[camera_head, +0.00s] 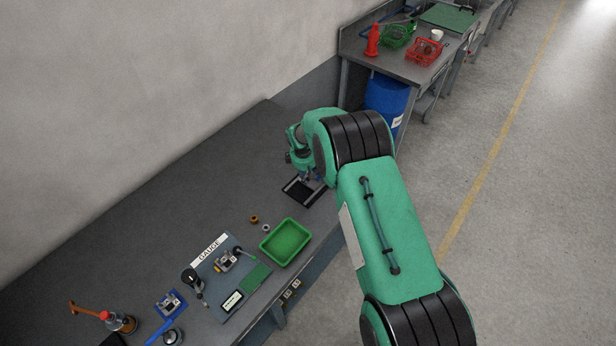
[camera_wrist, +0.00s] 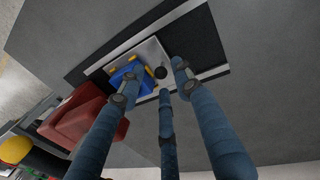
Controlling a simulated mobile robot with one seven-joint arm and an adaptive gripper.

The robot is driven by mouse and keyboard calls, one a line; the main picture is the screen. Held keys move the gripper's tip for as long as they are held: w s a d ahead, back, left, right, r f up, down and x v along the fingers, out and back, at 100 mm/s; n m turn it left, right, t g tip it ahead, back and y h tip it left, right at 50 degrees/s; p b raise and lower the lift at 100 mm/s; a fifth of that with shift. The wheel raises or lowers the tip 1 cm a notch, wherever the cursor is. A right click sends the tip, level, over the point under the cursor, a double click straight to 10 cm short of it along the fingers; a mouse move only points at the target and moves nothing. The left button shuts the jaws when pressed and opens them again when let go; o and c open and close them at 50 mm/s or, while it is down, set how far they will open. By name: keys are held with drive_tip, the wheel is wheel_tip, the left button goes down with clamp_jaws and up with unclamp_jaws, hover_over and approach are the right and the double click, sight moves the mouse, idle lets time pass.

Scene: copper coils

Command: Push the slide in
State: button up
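In the wrist view a pale metal plate (camera_wrist: 152,48), which looks like the slide, lies on a black-and-grey framed base (camera_wrist: 203,45). It carries a blue part (camera_wrist: 128,75) with yellow pieces and a round black knob (camera_wrist: 160,72). My gripper (camera_wrist: 158,84) has three blue-grey fingers spread apart around the knob, with gaps visible and nothing clearly held. In the head view the dark frame (camera_head: 291,192) shows beside my wrist. My arm hides most of the gripper and the plate there.
A red block (camera_wrist: 75,122) stands left of the fingers in the wrist view. A green tray (camera_head: 286,242), a gauge board (camera_head: 212,285) and small rings (camera_head: 254,219) lie on the grey bench nearer the front. A blue barrel (camera_head: 385,100) stands beyond the bench.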

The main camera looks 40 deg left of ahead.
drive_tip(key=shift+w+f, duration=0.1)
drive_tip(key=shift+f, duration=0.6)
drive_tip(key=shift+c, duration=0.6)
clamp_jaws()
drive_tip(key=shift+w, duration=0.1)
drive_tip(key=w+b, duration=0.2)
drive_tip(key=w, duration=0.1)
drive_tip(key=shift+w+f, duration=0.1)
drive_tip(key=shift+w, duration=0.05)
drive_tip(key=shift+w+r, duration=0.2)
drive_tip(key=shift+w, duration=0.1)
